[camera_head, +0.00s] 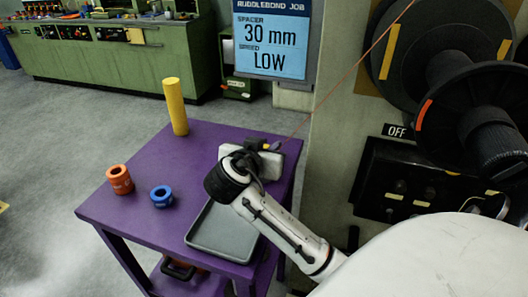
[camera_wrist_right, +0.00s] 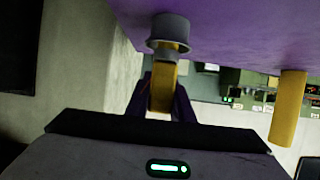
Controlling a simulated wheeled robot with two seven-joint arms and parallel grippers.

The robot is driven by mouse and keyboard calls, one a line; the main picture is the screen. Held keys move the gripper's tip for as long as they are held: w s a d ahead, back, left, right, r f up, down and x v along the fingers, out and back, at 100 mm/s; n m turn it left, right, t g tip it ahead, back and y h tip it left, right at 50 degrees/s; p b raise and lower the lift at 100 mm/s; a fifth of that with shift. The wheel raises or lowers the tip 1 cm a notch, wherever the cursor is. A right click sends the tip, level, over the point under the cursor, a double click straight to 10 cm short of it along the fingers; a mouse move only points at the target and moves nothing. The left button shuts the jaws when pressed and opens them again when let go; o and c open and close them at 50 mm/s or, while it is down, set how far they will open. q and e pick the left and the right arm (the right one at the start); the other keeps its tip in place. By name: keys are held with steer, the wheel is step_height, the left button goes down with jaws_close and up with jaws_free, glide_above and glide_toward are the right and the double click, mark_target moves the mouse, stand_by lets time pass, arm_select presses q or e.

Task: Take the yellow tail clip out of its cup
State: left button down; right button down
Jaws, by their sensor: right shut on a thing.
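The yellow tail clip (camera_wrist_right: 161,90) shows in the right wrist view, standing out from the grey cup (camera_wrist_right: 169,28) on the purple tabletop. Its far end meets the cup's rim; how deep it sits inside cannot be told. My right gripper (camera_wrist_right: 163,103) has its dark fingers shut around the clip, close to the cup. In the head view my right gripper (camera_head: 262,147) is at the back right of the purple table (camera_head: 144,160), where my wrist hides the cup. My left gripper is not in view.
A tall yellow cylinder (camera_head: 175,106) stands at the table's back. An orange ring (camera_head: 119,180) and a blue ring (camera_head: 162,196) are at left. A machine with black spools (camera_head: 475,110) stands at right.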

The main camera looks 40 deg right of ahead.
step_height(320, 180, up, 10)
stand_by(0.5)
steer(key=shift+a, duration=0.1)
